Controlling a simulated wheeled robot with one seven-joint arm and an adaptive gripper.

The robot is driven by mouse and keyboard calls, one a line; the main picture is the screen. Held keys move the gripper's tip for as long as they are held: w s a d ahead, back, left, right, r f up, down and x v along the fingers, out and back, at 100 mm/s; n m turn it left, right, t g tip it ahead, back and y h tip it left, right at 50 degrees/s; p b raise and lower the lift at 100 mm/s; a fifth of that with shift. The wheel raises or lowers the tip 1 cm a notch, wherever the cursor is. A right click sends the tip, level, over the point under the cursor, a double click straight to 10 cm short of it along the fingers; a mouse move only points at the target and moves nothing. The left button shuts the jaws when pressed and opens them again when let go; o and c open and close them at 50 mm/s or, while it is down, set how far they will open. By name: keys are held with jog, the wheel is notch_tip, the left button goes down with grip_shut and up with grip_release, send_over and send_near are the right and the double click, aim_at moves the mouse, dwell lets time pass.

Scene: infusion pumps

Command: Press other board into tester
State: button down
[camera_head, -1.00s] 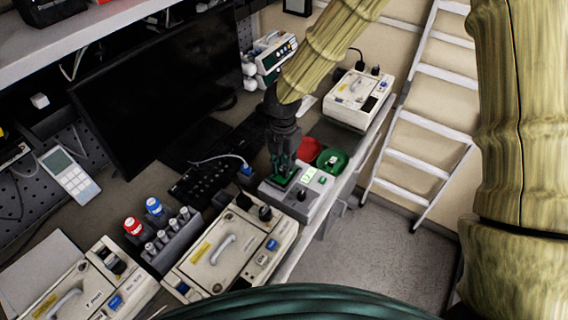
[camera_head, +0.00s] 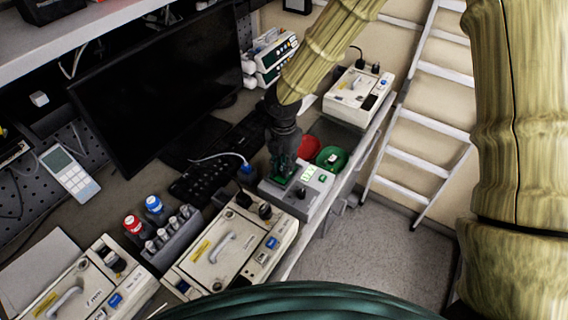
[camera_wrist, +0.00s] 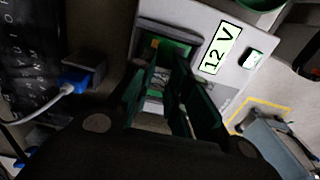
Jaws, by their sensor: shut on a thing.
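The tester (camera_head: 316,196) is a light grey box at the bench's front edge. Its lit display reads 12 V in the wrist view (camera_wrist: 222,48), with a small green-lit button beside it. My gripper (camera_head: 283,172) points down over the left part of the tester. In the wrist view my gripper's dark green fingers (camera_wrist: 170,75) are closed around a board. A green board (camera_wrist: 172,46) shows at the tester's dark recess, beyond the fingers. The fingers hide most of it, so I cannot tell how deep it sits.
A red dish (camera_head: 307,146) and a green dish (camera_head: 331,159) with a small item stand behind the tester. A cream case (camera_head: 232,246) is in front of it. A keyboard (camera_head: 205,180) and blue-plugged cable (camera_head: 245,167) lie to the left. The bench edge is close on the right.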

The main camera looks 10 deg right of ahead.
jog(key=shift+f, duration=0.3)
dwell(0.5)
jog(key=c, duration=1.3)
grip_release()
notch_tip(320, 180, up, 7)
jog(key=p, duration=0.6)
jog(key=shift+r+p, duration=0.1)
jog(key=shift+p, duration=0.25)
